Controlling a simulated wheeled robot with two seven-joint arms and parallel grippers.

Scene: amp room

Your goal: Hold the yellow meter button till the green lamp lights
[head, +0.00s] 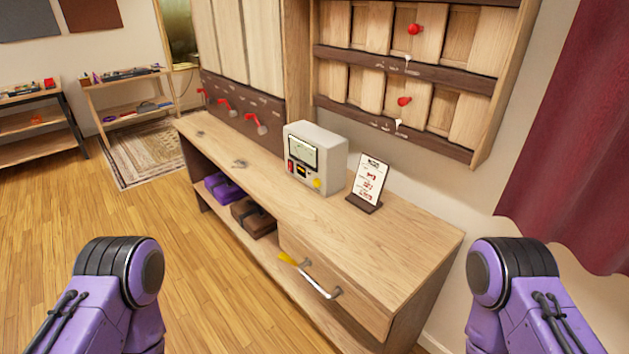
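A beige meter box (329,150) stands on the wooden counter (409,241), its face turned to the left front. It has a dial window (303,152) at the top of its face. A yellow button (317,184) sits at the lower right of the face, and a red switch (291,167) at the lower left. I cannot make out a lit green lamp. My two purple arms show at the lower left and lower right, well apart from the meter. Neither gripper is in the picture.
A card on a stand (369,181) is right of the meter. A drawer (339,288) with a metal handle and a yellow item is at the counter's front. Purple (224,188) and brown (252,217) cases lie on the lower shelf. The wood floor (200,270) in front is clear.

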